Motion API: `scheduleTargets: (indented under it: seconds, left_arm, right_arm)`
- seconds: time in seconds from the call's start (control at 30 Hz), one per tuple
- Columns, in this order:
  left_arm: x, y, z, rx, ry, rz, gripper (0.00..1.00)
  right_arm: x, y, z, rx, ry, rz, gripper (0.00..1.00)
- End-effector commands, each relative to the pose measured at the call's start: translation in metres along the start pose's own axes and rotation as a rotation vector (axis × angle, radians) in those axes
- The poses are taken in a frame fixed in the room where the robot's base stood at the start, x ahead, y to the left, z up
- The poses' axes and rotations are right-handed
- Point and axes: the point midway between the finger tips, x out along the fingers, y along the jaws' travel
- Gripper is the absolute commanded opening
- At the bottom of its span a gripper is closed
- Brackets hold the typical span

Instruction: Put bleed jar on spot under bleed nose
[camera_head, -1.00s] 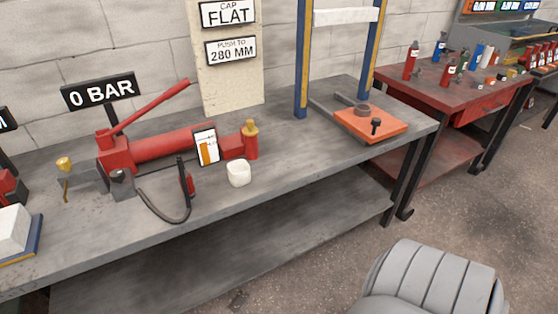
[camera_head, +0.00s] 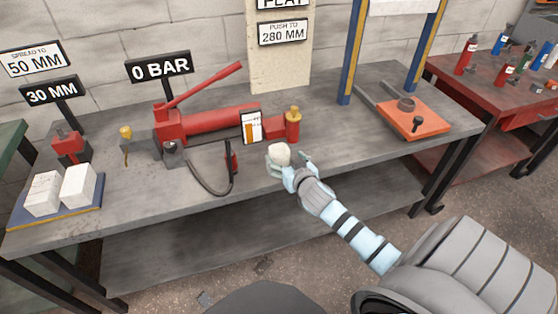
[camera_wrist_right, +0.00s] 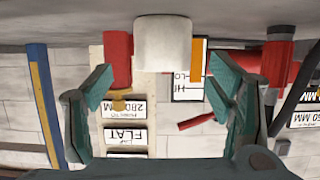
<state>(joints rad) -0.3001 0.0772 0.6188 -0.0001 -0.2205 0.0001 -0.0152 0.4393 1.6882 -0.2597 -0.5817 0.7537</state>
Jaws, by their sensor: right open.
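The bleed jar, a small white rounded pot (camera_head: 279,154), stands near the bench's front edge; it also shows in the wrist view (camera_wrist_right: 162,43). My right gripper (camera_head: 287,167) is open just in front of it. In the wrist view my right gripper's fingers (camera_wrist_right: 162,86) are spread to either side, with the jar between and beyond the tips; I see no grip on it. The red hand pump (camera_head: 205,125) lies behind, with a brass-topped red end (camera_head: 292,127). A small brass fitting (camera_head: 126,133) stands left of the pump. I cannot tell which part is the bleed nose, and no marked spot is clear. My left gripper is out of view.
A black hose (camera_head: 206,187) loops on the bench left of the jar. White blocks (camera_head: 78,186) sit on a blue tray at the left. An orange plate (camera_head: 416,122) lies at the right. The grey bench (camera_head: 345,148) is clear between jar and plate.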

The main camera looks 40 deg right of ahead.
Motion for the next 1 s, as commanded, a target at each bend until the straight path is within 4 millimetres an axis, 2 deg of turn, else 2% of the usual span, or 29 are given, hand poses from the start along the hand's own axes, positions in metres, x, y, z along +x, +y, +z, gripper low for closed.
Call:
scheduleTargets:
  seconds: [0.17, 0.37, 0.6, 0.9, 0.97, 1.0]
  left_arm:
    - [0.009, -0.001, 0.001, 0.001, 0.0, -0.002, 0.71]
    - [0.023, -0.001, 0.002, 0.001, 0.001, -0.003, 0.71]
    - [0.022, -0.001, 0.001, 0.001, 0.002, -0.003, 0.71]
    - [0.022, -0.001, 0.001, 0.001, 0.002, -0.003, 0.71]
    - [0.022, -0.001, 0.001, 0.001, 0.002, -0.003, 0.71]
    - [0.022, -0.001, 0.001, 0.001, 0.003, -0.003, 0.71]
  right_arm:
    - [0.021, -0.001, 0.002, 0.001, 0.001, 0.0, 0.75]
    - [0.058, -0.002, 0.003, 0.0, -0.001, 0.0, 0.75]
    - [0.062, -0.003, 0.001, -0.001, -0.001, -0.001, 0.75]
    - [0.062, -0.003, 0.001, -0.002, -0.001, -0.001, 0.27]
    - [0.062, -0.003, 0.001, -0.002, -0.001, -0.001, 0.18]
    - [0.062, -0.003, 0.001, -0.002, -0.001, -0.001, 0.18]
